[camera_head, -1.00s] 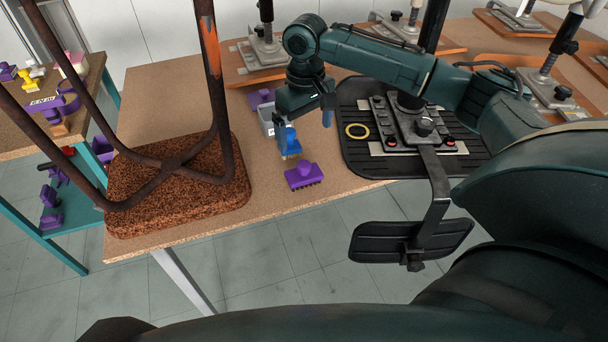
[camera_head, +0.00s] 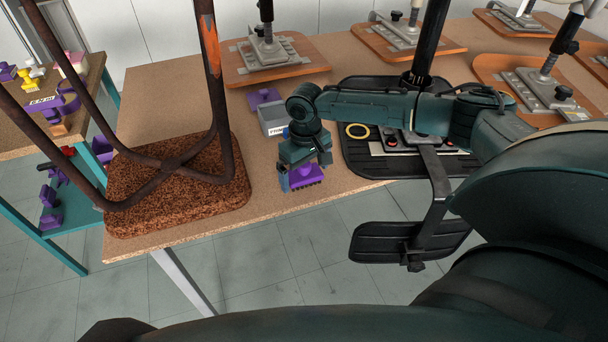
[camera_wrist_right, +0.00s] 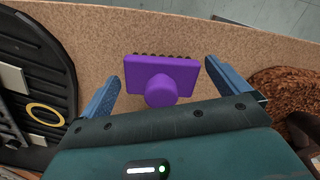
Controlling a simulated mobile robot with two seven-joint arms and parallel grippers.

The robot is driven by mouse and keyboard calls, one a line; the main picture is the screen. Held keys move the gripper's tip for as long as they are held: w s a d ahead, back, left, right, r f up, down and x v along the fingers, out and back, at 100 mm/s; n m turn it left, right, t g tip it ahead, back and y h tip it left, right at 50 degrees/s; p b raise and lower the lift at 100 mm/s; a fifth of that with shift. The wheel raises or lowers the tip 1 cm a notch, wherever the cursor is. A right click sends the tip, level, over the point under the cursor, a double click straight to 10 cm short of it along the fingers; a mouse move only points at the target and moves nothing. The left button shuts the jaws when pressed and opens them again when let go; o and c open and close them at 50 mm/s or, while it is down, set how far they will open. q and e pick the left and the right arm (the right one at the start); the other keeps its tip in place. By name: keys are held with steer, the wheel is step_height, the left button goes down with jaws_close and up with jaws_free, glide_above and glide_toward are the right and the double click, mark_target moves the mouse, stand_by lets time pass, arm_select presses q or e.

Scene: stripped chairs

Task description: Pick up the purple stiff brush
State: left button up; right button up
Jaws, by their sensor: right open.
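The purple stiff brush (camera_head: 307,176) lies on the wooden table near its front edge, bristles toward that edge. In the right wrist view the brush (camera_wrist_right: 161,76) shows its flat purple back and round knob. My right gripper (camera_head: 303,182) is over the brush in the head view. In the right wrist view my right gripper (camera_wrist_right: 168,82) is open, with one blue finger on each side of the brush and a gap at each side. I cannot tell how far the fingers reach down. My left gripper is not in view.
An upturned rusty-legged chair with a brown seat (camera_head: 178,190) stands left of the brush. A black chair part (camera_head: 365,165) with a yellow ring (camera_head: 357,131) lies to the right. The table's front edge is close.

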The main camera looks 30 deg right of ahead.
steer(key=shift+c, duration=0.2)
steer(key=c, duration=0.8)
step_height(320, 180, up, 9)
steer(key=shift+r, duration=0.5)
